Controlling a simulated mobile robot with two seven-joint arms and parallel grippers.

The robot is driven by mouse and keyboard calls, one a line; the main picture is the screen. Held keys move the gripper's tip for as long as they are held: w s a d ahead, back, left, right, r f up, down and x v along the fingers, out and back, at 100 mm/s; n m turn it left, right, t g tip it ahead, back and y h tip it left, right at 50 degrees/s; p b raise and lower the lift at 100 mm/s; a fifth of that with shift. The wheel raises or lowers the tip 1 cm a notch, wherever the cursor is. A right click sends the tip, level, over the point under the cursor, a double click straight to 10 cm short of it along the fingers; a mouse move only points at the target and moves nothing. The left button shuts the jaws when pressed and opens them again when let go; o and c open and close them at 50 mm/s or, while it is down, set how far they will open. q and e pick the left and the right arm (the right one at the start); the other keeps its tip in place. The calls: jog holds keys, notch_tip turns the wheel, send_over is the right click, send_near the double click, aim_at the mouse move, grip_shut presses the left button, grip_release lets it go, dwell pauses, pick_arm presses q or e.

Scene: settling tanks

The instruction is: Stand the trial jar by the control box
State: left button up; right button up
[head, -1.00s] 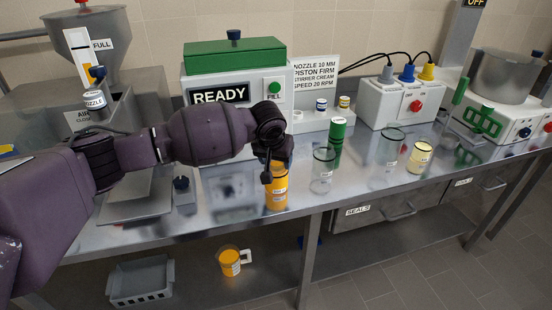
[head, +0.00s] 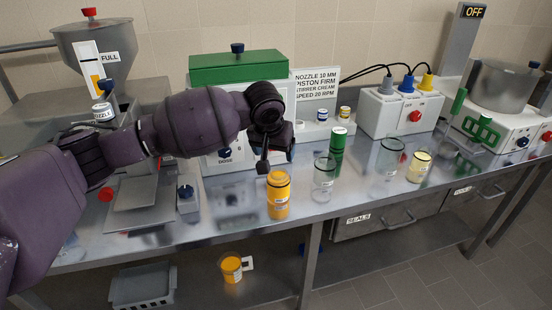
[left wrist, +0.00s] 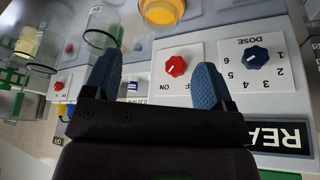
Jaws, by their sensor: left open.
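An orange-filled jar (head: 278,196) with a label, which may be the trial jar, stands upright on the steel bench in the head view. Its round orange end shows at the top of the left wrist view (left wrist: 162,10). My left gripper (head: 272,160) is just above and behind it, apart from it. In the left wrist view the blue fingers (left wrist: 155,85) are spread and empty, pointing towards a red ON knob (left wrist: 175,66) and a blue DOSE knob (left wrist: 256,57). A white box with a red switch and coloured plugs (head: 398,112), possibly the control box, stands to the right.
Clear glass jars (head: 323,180) (head: 388,160), a green cylinder (head: 338,142) and a pale yellow jar (head: 419,167) stand right of the orange jar. A green-topped machine (head: 238,72) is behind my arm.

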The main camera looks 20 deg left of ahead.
pick_arm(q)
jog(key=s+d+f+m+t+h, duration=0.1)
jog(key=s+d+f+t+h, duration=0.15)
jog(key=s+f, duration=0.5)
jog(key=s+d+f+m+t+h, duration=0.1)
jog(key=s+d+f+h, duration=0.3)
jog(key=f, duration=0.6)
jog(key=s+a+f+t+y, duration=0.1)
jog(key=s+a+f+y, duration=0.1)
jog(key=s, duration=0.5)
jog(key=s+a+f+t+y, duration=0.1)
jog(key=s+a+f+y, duration=0.1)
jog(key=s+a+f, duration=0.3)
jog(key=s+a+f+n+t+y, duration=0.1)
jog(key=s+a+f+y, duration=0.1)
jog(key=s+a+f, duration=0.2)
jog(key=s+a, duration=0.3)
jog(key=s, duration=0.4)
jog(key=shift+y, duration=0.35)
jog(key=shift+s, duration=0.1)
